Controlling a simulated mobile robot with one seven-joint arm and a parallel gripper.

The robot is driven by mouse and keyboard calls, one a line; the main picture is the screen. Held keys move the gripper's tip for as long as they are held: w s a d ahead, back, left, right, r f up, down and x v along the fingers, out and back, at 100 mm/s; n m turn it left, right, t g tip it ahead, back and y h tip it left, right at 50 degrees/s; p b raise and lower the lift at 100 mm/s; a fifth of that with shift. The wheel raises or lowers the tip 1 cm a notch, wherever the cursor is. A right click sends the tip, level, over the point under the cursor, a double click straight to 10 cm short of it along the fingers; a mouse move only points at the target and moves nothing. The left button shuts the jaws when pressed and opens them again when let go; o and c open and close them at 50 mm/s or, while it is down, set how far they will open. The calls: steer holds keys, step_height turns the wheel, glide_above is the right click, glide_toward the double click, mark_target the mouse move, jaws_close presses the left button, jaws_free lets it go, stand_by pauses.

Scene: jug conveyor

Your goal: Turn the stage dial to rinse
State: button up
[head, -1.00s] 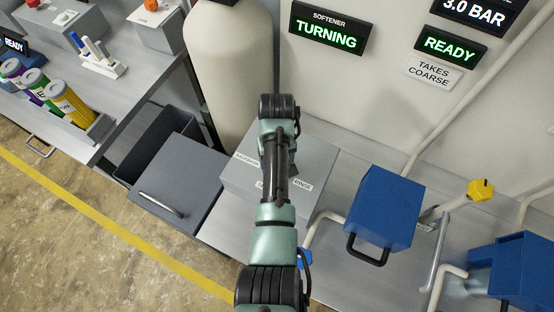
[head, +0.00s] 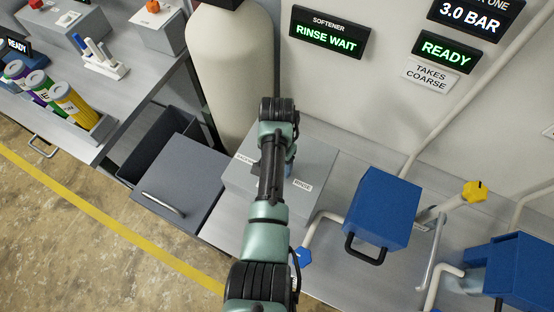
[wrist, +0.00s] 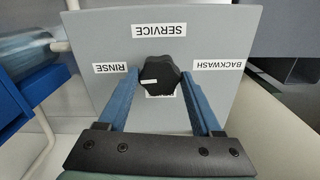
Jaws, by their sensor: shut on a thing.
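The stage dial is a black lobed knob (wrist: 165,72) on a grey box (wrist: 225,25), with a small white mark on its left side, toward the RINSE label (wrist: 111,68). The SERVICE label (wrist: 160,31) and BACKWASH label (wrist: 219,64) also show; another label below the knob is mostly hidden. My gripper (wrist: 163,77) has its blue fingers on both sides of the knob and is shut on it. In the head view my arm covers the dial on the grey box (head: 322,165). The softener display (head: 328,33) reads RINSE WAIT.
A cream tank (head: 232,70) stands behind and left of the box. A blue box with a handle (head: 384,208) stands to the right, beside pipes and a yellow knob (head: 475,191). A grey lidded bin (head: 180,190) is at the left.

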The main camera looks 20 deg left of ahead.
steer(key=shift+w+r+m, duration=0.1)
steer(key=shift+m, duration=0.3)
steer(key=o, duration=1.4)
steer(key=shift+c, duration=0.2)
step_height(320, 180, up, 13)
steer(key=b, duration=0.1)
